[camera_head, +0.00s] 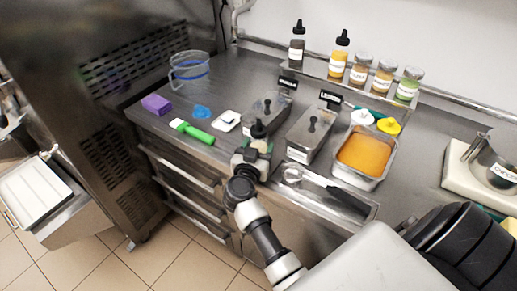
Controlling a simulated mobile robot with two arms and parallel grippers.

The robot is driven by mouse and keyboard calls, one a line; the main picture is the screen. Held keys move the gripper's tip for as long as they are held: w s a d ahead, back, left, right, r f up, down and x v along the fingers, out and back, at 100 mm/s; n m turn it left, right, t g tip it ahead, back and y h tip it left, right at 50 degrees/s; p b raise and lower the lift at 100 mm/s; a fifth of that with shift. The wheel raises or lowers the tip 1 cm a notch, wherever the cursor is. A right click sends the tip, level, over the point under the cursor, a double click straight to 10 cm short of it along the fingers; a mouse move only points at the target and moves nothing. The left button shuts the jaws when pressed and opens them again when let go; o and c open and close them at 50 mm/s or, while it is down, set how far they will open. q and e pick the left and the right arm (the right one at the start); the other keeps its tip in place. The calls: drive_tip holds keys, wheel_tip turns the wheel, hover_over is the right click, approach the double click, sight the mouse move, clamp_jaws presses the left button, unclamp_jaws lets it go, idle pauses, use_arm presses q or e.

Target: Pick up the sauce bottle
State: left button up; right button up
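Two similar bottles, one dark (297,50) and one yellow (338,62), stand on the back ledge. My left gripper is not in view.
Lidded steel containers (311,136) and a pan of orange sauce (391,169) are right of the gripper. A black-handled utensil (345,199) lies near the front.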

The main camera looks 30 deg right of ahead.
sight(256, 144)
drive_tip(key=shift+c, duration=0.9)
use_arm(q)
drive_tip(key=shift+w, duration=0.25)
use_arm(e)
drive_tip(key=shift+f, duration=0.1)
drive_tip(key=shift+r, duration=0.25)
wheel_tip(256, 144, up, 4)
drive_tip(key=shift+f+p, duration=0.25)
drive_tip(key=shift+p, duration=0.25)
use_arm(q)
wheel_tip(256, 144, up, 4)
drive_tip(key=p, duration=0.3)
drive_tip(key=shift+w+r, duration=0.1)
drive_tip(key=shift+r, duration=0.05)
use_arm(e)
drive_tip(key=s+d+r, duration=0.7)
drive_tip(key=s, duration=0.2)
drive_tip(key=shift+d, duration=0.2)
drive_tip(key=shift+s, duration=0.1)
